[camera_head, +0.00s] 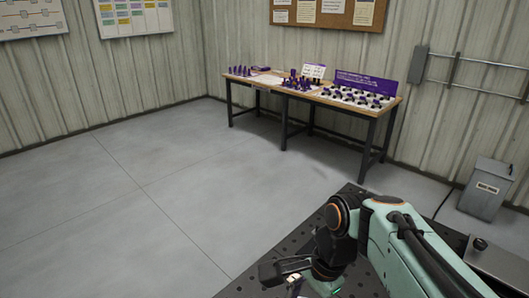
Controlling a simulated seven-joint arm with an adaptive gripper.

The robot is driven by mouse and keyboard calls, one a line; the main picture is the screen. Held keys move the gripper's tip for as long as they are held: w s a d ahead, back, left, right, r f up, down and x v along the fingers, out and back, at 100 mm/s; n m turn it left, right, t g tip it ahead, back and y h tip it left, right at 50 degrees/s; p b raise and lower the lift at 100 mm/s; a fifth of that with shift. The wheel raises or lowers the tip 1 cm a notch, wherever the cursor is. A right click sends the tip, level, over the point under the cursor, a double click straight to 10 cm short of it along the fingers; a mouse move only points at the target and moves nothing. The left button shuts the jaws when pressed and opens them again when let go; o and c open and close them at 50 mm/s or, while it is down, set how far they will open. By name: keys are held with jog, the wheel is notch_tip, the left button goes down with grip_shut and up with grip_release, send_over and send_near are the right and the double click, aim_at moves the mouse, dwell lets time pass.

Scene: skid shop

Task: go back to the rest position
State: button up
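My arm, pale green with black and orange joints, reaches in from the lower right corner. It is bent at the wrist, low over a dark perforated plate (348,192). My gripper (293,284) is at the bottom edge of the picture, partly cut off and partly hidden behind the wrist. I cannot make out its fingertips or whether it holds anything.
A wooden table (258,85) with purple parts and a purple sign (366,82) stands against the back wall, well away from my arm. A grey lidded bin (484,205) stands at the right. A grey box with a black knob (480,244) is right of my arm. The left floor is clear.

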jog(key=s+d+f+n+h, duration=0.1)
jog(key=s+f+n, duration=0.1)
jog(key=s+n, duration=1)
jog(key=shift+s+d+f+n, duration=0.3)
jog(key=shift+s+f, duration=0.1)
jog(key=shift+s, duration=0.75)
dwell(1.2)
